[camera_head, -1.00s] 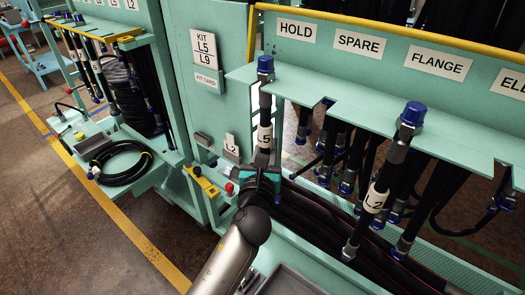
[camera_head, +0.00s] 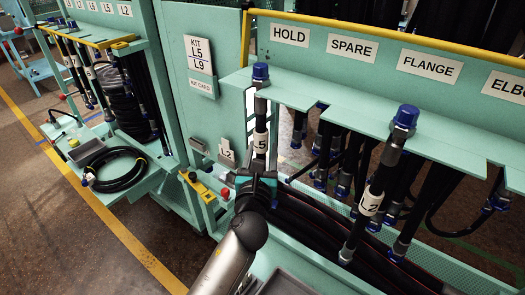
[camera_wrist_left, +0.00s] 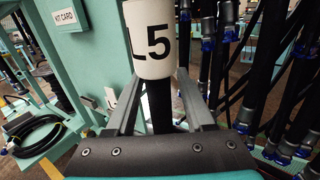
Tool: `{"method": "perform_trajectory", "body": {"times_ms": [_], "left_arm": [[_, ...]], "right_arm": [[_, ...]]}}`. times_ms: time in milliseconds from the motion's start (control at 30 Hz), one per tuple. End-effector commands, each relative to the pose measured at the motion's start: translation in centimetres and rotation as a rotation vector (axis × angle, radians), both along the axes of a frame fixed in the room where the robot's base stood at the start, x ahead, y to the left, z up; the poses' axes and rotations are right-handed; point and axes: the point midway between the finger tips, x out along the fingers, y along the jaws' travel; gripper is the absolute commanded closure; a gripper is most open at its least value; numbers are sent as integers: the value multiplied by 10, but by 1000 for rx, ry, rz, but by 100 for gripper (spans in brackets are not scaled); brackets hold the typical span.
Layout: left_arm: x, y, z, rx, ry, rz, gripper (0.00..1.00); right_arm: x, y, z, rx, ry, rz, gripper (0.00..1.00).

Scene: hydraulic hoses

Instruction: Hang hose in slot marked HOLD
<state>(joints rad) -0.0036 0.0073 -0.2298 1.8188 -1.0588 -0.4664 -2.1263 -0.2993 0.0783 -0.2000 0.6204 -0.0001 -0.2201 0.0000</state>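The hose labelled L5 (camera_head: 260,143) hangs upright at the left end of the green slotted shelf (camera_head: 300,97), below the HOLD sign (camera_head: 290,34). Its blue cap (camera_head: 261,71) stands above the shelf. My left gripper (camera_head: 257,178) is below the L5 label. In the left wrist view, its two fingers (camera_wrist_left: 160,100) stand on either side of the black hose with gaps showing, so it looks open. The L5 label (camera_wrist_left: 149,40) there partly covers the fingertips. The hose's lower end is hidden behind the gripper. My right gripper is not in view.
Another hose, labelled L2 (camera_head: 370,203), with a blue cap hangs further right on the shelf. Several dark hoses hang behind. SPARE (camera_head: 352,46) and FLANGE (camera_head: 429,66) signs follow to the right. A coiled hose (camera_head: 122,168) lies on a green tray at left.

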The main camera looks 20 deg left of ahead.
Motion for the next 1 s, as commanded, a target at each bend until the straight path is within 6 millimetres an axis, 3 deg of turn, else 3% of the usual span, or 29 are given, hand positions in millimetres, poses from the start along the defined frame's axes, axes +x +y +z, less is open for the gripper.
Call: {"method": "perform_trajectory", "body": {"times_ms": [467, 1000], "left_arm": [[-10, -2, -3, 1, 6, 0, 39], [-98, -17, -3, 0, 5, 0, 39]], "right_arm": [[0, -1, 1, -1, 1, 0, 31], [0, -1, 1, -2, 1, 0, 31]]}}
